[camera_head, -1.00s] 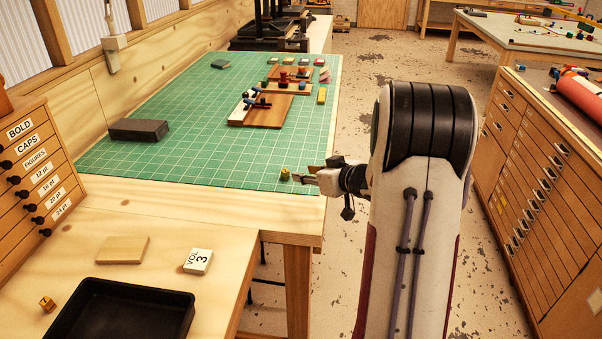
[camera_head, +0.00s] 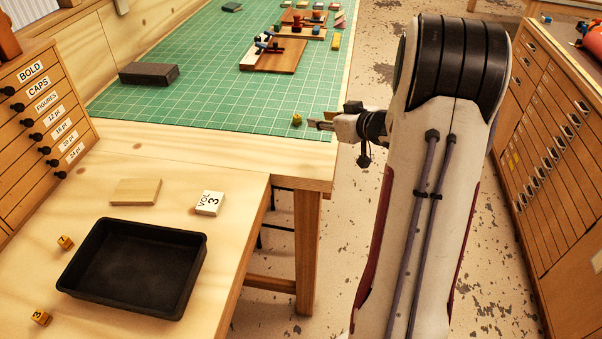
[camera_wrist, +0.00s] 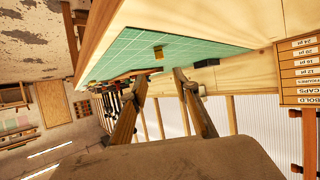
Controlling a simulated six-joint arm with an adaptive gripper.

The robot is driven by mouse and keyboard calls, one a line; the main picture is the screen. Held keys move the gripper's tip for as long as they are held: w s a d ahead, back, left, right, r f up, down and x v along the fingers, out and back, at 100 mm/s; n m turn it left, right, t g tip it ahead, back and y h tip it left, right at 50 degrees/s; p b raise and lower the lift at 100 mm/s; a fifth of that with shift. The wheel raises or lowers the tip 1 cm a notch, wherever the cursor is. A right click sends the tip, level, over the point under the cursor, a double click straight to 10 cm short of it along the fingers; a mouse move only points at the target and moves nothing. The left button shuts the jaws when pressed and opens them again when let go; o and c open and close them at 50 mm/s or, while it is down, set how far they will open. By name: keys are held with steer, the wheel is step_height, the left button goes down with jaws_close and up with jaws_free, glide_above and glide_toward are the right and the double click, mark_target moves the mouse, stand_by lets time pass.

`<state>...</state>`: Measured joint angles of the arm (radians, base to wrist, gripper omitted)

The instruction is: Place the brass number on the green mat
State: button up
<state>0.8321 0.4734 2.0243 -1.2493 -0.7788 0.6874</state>
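A small brass cube (camera_head: 297,119) sits on the green mat (camera_head: 240,112) near its front right corner. My gripper (camera_head: 314,123) is just right of this cube, at the mat's edge. In the wrist view its two fingers (camera_wrist: 161,76) stand apart with nothing between them, and the brass cube (camera_wrist: 158,52) shows beyond the tips. Two more brass cubes lie on the near wooden bench: one left of the black tray (camera_head: 66,242), and one nearer the front (camera_head: 41,318) with a dark 3 on it.
The black tray (camera_head: 187,285) looks empty. Behind it lie a plain wooden block (camera_head: 136,191) and a white VOL 3 block (camera_head: 209,203). A dark grey block (camera_head: 148,74) and a wooden board with small pieces (camera_head: 275,58) rest on the mat. A labelled drawer cabinet (camera_head: 50,155) stands left.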

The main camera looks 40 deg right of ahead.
steer(key=shift+w+a+r, duration=0.1)
steer(key=shift+r, duration=0.3)
steer(key=s+a+r+m+g+h, duration=0.2)
steer(key=s+a+r+h, duration=0.4)
steer(key=a+r, duration=0.5)
steer(key=s+a+f+n+g+y, duration=0.1)
steer(key=s+a+g+y, duration=0.1)
steer(key=s+a, duration=0.9)
steer(key=s+a+f+n+g+y, duration=0.1)
steer(key=s+a+f+g+y, duration=0.1)
steer(key=s+a, duration=0.8)
steer(key=s+g+y, duration=0.1)
steer(key=s+y, duration=0.1)
steer(key=s, duration=0.3)
steer(key=shift+a, duration=0.35)
